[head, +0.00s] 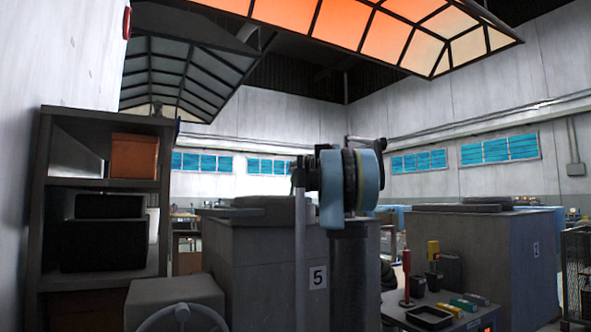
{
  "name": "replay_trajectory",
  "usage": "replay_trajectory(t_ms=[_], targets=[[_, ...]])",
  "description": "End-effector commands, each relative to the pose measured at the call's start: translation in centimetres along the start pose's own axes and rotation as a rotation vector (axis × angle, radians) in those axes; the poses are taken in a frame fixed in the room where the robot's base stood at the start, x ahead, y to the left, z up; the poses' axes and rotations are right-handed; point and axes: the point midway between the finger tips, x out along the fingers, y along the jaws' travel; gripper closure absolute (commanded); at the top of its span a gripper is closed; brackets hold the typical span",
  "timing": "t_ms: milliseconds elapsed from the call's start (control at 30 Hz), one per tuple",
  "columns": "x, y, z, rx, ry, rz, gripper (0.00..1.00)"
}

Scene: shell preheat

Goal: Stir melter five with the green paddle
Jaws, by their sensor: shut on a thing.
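Melter five is the large grey box (250,256) in the middle, with a "5" label (318,276) on its front. Dark flat pieces (277,203) lie on its top. My arm stands upright in front of its right part and hides some of it. My gripper's fingers cannot be made out; the arm's blue joint blocks the view there. I cannot make out the green paddle or what the gripper holds. A thin grey upright pole (300,235) shows just left of my arm; I cannot tell what it belongs to.
A small dark bench (470,322) at lower right bears a red-handled tool (406,272), a yellow-handled tool (433,252) and several coloured blocks. Another grey box (475,245) stands behind it. A shelf (45,220) and a handwheel (182,313) are at left.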

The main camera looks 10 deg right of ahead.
Motion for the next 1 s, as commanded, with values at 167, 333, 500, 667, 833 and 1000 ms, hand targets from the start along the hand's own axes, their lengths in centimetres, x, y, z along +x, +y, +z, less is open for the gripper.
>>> replay_trajectory(t_ms=[167,333,500,667,833,1000], targets=[[0.0,0.2,1.3,0.0,0.0,0.0,1.0],[0.0,0.5,2.5,0.0,0.0,0.0,1.0],[0.0,0.7,3.7,0.0,0.0,0.0,1.0],[0.0,0.9,4.7,0.0,0.0,0.0,1.0],[0.0,1.1,5.5,0.0,0.0,-0.001,1.0],[0.0,1.1,5.8,0.0,0.0,-0.001,1.0]])
